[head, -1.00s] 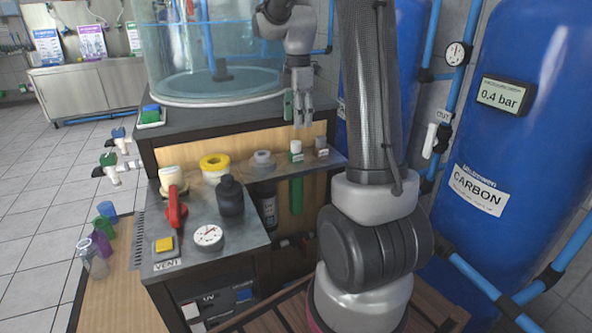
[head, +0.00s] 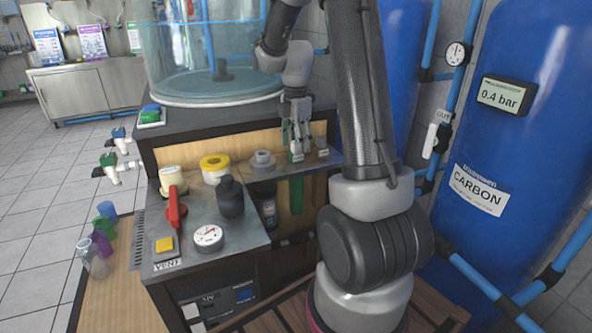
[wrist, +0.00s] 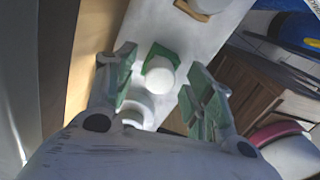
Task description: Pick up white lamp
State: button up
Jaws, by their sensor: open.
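A white-capped piece with a green collar (wrist: 160,75) stands in the metal shelf, and its green tube (head: 296,195) hangs below the shelf in the head view. My gripper (head: 297,148) is open, its fingers close around this cap. In the wrist view the cap lies between my green-padded fingertips (wrist: 158,84), with a gap on both sides. A second white-capped piece (wrist: 207,4) is at the top of the wrist view; in the head view it is right of the gripper (head: 322,152). I cannot tell for sure which piece is the white lamp.
A round white-grey cap (head: 262,160) and a yellow roll (head: 214,168) stand left of my gripper. A dark bottle (head: 230,197) and a gauge (head: 208,237) are on the lower bench. A clear tank (head: 210,60) rises behind; a blue carbon tank (head: 510,150) stands right.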

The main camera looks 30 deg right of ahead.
jog(key=c, duration=0.9)
jog(key=shift+r, duration=0.1)
notch_tip(320, 180, up, 28)
jog(key=shift+f, duration=0.1)
dwell(0.3)
